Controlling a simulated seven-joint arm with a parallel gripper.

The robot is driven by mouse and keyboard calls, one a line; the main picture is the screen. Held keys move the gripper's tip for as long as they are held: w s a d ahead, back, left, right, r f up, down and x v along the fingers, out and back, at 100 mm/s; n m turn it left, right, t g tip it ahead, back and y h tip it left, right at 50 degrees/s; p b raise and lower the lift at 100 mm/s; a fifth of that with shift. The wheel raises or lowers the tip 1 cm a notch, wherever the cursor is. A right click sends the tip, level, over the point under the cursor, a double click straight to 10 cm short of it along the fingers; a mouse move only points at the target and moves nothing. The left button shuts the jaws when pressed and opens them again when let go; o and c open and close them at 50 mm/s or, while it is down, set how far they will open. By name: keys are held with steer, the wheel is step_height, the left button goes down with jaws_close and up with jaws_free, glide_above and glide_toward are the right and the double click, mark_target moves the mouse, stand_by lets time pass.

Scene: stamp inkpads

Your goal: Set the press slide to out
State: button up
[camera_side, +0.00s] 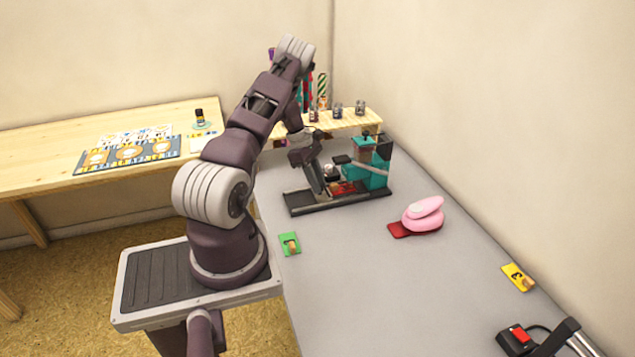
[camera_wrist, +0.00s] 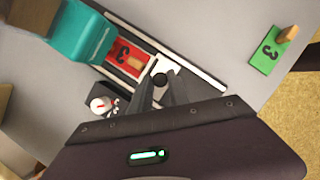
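The teal press (camera_side: 378,168) stands on a long black base (camera_side: 300,208) on the grey table; its teal head (camera_wrist: 85,42) also shows in the wrist view. The press slide (camera_wrist: 175,66) looks like a pale plate with a round black knob (camera_wrist: 160,80). A red piece marked 3 (camera_wrist: 122,55) with a small wooden block lies beside it, partly under the press head; it also shows in the side view (camera_side: 343,188). My gripper (camera_wrist: 162,88) is low over the base, its two fingers either side of the knob. I cannot tell whether they touch it.
A green inkpad marked 3 (camera_wrist: 268,52) lies nearby, also seen in the side view (camera_side: 290,244). A pink device on a red pad (camera_side: 423,215), a yellow pad (camera_side: 518,278) and a red-switched black device (camera_side: 518,338) lie to the right. A wooden rack (camera_side: 350,120) stands behind. The table's middle is clear.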

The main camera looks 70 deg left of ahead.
jaws_close()
steer(key=shift+r, duration=0.1)
stand_by(0.9)
steer(key=s, duration=0.9)
steer(key=shift+a, duration=0.1)
steer(key=o, duration=0.6)
jaws_free()
steer(key=shift+s, duration=0.1)
steer(key=shift+o, duration=0.5)
